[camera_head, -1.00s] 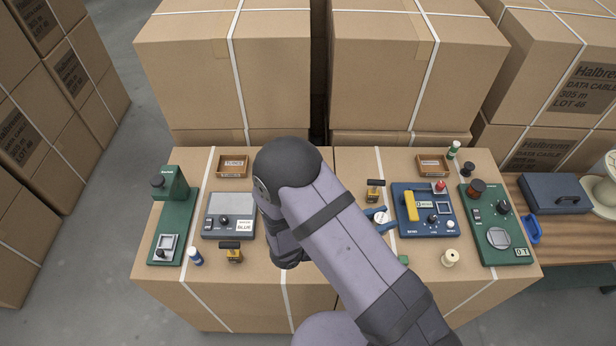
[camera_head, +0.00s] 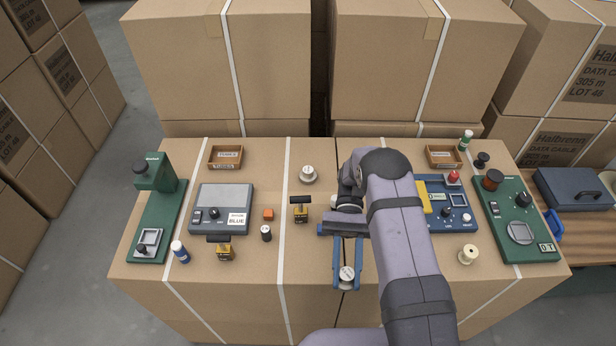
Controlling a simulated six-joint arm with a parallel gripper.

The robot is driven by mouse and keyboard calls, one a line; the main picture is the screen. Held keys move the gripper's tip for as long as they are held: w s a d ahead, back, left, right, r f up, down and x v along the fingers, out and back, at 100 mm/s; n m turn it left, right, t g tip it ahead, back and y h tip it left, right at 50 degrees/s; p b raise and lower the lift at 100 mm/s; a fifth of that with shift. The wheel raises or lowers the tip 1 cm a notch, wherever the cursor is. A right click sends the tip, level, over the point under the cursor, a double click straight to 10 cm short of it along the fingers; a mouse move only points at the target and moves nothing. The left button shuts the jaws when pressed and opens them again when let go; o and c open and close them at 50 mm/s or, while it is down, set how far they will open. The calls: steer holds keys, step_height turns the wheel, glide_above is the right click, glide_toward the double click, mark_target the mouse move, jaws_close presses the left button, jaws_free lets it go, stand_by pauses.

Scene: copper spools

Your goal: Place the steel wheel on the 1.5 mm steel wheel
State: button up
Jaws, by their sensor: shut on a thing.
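My gripper (camera_head: 348,278) has two blue fingers that point toward the front edge of the cardboard surface. It is shut on a small round silver wheel (camera_head: 347,273) with a pale top, held between the fingertips. Another silver wheel (camera_head: 308,173) with a knob-like top stands upright on the cardboard, up and left of my gripper, well apart from it. Any size marking on either wheel is too small to read. My arm covers part of the surface to the right of the gripper.
A black-and-yellow tool (camera_head: 300,210) stands between the wheels. Right are a blue panel (camera_head: 457,215), a cream spool (camera_head: 468,254) and a green device (camera_head: 520,225). Bare cardboard lies around the standing wheel.

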steer(key=w+a+m+t+y+b, duration=0.3)
steer(key=w+a+m+y, duration=0.25)
steer(key=y, duration=0.25)
step_height(320, 180, up, 7)
steer(key=m+t+y+b, duration=0.2)
steer(key=m+t+b, duration=1.3)
steer(key=m+t, duration=0.65)
glide_above(308, 170)
steer(key=n+t, duration=0.2)
steer(key=shift+w+f+p, duration=0.1)
steer(key=shift+f+p, duration=0.2)
steer(key=shift+f, duration=4.8)
steer(key=shift+f, duration=0.1)
steer(key=shift+f, duration=0.1)
steer(key=o, duration=1.2)
steer(key=shift+c, duration=0.2)
